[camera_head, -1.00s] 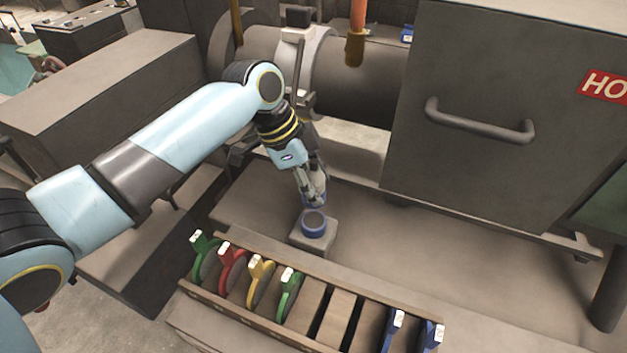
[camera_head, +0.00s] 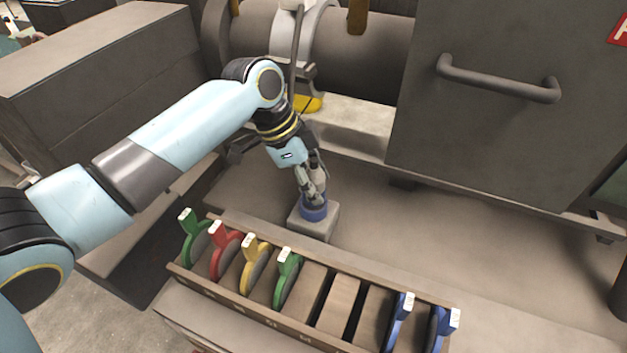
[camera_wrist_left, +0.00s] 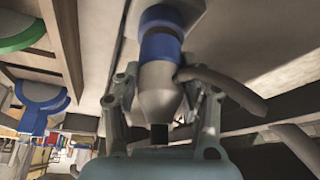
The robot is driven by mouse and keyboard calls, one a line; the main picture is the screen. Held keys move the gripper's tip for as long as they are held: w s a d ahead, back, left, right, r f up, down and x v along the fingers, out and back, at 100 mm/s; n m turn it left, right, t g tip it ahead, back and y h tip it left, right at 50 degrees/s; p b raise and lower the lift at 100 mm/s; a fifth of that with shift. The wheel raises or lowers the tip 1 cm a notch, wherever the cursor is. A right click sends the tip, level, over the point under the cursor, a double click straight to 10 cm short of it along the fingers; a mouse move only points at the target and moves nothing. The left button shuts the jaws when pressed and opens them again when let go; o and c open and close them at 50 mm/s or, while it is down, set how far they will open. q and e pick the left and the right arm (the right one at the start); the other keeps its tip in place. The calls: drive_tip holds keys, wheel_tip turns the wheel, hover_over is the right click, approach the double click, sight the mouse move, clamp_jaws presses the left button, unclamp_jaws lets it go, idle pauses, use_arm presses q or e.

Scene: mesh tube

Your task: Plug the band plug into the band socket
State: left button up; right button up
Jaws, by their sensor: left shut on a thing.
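The band plug (camera_wrist_left: 160,88), a pale grey tapered body with a blue band, is between the fingers of my left gripper (camera_head: 312,188), which is shut on it. A grey cable leaves it in the left wrist view. The band socket (camera_head: 313,214) is a blue ring on a square grey block, directly below my left gripper in the head view. It also shows beyond the plug in the left wrist view (camera_wrist_left: 162,14). The plug's front end is at the socket's mouth, roughly in line with it. I cannot tell how deep it sits. My right gripper is out of view.
A wooden rack (camera_head: 250,312) in front holds green, red, yellow and blue round-bodied pieces, with some empty slots. A large grey cabinet with a handle (camera_head: 500,80) stands at the right, and a big pipe (camera_head: 360,60) lies behind. The bench right of the socket is clear.

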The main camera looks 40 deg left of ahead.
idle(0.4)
use_arm(q)
drive_tip(key=shift+p, duration=0.35)
idle(0.4)
drive_tip(key=shift+p, duration=0.3)
idle(0.6)
drive_tip(key=shift+p, duration=0.3)
idle(0.3)
drive_tip(key=shift+f, duration=0.15)
idle(0.4)
drive_tip(key=shift+f+b, duration=0.35)
drive_tip(key=shift+f, duration=0.1)
